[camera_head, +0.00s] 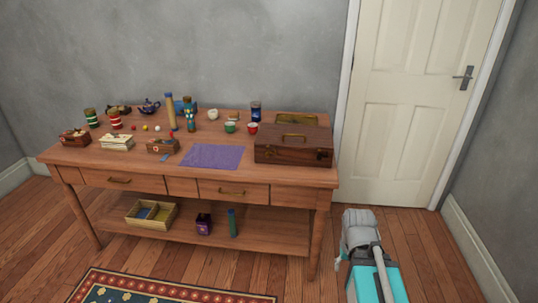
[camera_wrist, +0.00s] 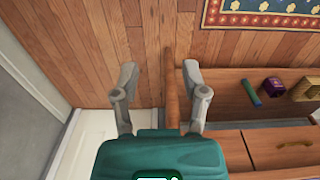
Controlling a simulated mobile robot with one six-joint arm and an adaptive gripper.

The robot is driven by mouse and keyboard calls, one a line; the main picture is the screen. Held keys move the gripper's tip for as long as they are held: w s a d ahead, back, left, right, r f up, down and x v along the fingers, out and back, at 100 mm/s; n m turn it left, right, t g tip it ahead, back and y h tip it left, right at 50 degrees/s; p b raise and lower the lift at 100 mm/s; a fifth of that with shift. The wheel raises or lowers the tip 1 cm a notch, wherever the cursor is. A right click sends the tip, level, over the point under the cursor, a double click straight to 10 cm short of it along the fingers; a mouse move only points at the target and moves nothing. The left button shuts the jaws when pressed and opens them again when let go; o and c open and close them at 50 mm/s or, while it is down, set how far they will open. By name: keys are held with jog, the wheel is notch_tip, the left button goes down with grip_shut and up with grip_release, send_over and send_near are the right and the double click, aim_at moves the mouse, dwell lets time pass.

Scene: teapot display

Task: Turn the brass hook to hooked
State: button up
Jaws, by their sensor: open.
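I cannot make out the brass hook for sure in either view. A dark wooden case (camera_head: 292,151) with a brass handle on its lid stands at the right end of the table (camera_head: 215,177). Small brass fittings show on its front, too small to tell apart. Several small boxes stand at the left, among them a brown box (camera_head: 74,138) and a box with a round mark (camera_head: 163,146). My gripper (camera_wrist: 160,73) is open and empty in the wrist view, over the floor beside the table's right end. A table leg (camera_wrist: 172,85) shows between its fingers, beyond them.
A purple cloth (camera_head: 213,156) lies left of the case. Cups, jars, a blue teapot (camera_head: 149,106) and a tall bottle (camera_head: 171,111) crowd the back. The lower shelf holds a divided tray (camera_head: 152,214), a purple box (camera_head: 204,224) and a green cylinder (camera_head: 233,223).

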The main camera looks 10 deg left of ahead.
jog(key=shift+o, duration=0.6)
jog(key=shift+w+a, duration=0.1)
jog(key=w+a+r+t+h+b, duration=0.1)
jog(key=w+a+t+h, duration=0.15)
jog(key=w, duration=0.35)
jog(key=w+a+r+m+t+h+b, duration=0.1)
jog(key=w+t+h+b, duration=0.1)
jog(key=w+t, duration=0.35)
jog(key=w+a+r+t+h+b, duration=0.1)
jog(key=w+a+r+h, duration=0.1)
jog(key=w, duration=0.6)
jog(key=w+a+r+n+t+y+b, duration=0.1)
jog(key=w+a+r+n+t+y, duration=0.1)
jog(key=a, duration=0.5)
jog(key=w+a+r+n+t+y+b, duration=0.1)
jog(key=w+a+r+n+t+y, duration=0.1)
jog(key=a, duration=0.6)
jog(key=w+a+r+n+t+y+b, duration=0.1)
jog(key=w+a+r+t+y, duration=0.1)
jog(key=a+t, duration=0.3)
jog(key=w+a+r, duration=0.1)
jog(key=a, duration=0.2)
jog(key=shift+w+r+n, duration=0.2)
jog(key=shift+w+n, duration=0.15)
jog(key=shift+n, duration=0.05)
jog(key=shift+w, duration=0.1)
